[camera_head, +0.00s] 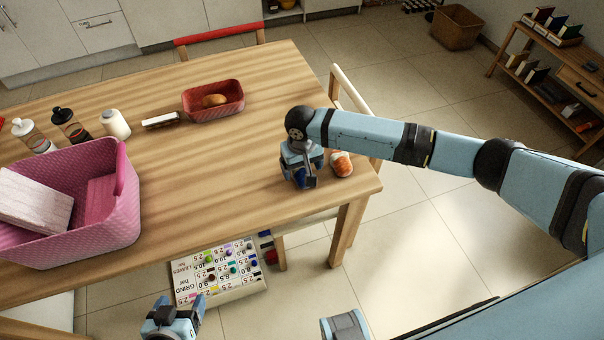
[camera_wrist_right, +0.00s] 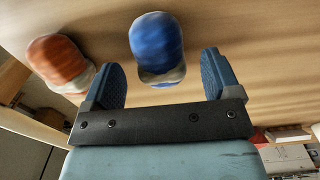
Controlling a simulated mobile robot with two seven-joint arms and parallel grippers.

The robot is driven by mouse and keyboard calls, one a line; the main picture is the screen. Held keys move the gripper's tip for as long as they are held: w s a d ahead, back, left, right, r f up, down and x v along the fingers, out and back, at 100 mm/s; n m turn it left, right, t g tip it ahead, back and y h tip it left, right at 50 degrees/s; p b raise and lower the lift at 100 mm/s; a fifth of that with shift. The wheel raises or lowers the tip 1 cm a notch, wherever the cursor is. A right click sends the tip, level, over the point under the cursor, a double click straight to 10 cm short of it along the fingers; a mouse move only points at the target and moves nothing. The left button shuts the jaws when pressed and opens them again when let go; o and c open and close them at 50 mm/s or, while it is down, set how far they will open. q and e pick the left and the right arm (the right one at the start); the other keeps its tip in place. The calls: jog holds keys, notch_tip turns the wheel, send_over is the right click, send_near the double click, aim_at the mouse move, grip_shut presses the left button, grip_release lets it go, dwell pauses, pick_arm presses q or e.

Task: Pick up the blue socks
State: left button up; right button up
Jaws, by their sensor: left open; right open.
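The blue socks (camera_wrist_right: 157,45), a rolled bundle with a pale end, lie on the wooden table. In the right wrist view they sit between and just beyond the two spread fingers of my right gripper (camera_wrist_right: 162,78), which is open and holds nothing. In the head view, my right gripper (camera_head: 303,178) is low over the table near its right edge and largely hides the blue socks. My left gripper (camera_head: 174,318) is open and empty at the bottom of the head view, off the table's front side.
An orange-and-white rolled bundle (camera_head: 342,164) lies just right of my right gripper, also in the wrist view (camera_wrist_right: 60,62). A pink basket (camera_head: 125,215), a red basket (camera_head: 213,114) and bottles stand further left. The table's middle is clear.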

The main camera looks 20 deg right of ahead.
aim_at(302, 170)
jog(key=shift+f, duration=1.55)
jog(key=c, duration=1)
notch_tip(302, 170, up, 20)
jog(key=p, duration=0.1)
jog(key=shift+p, duration=0.35)
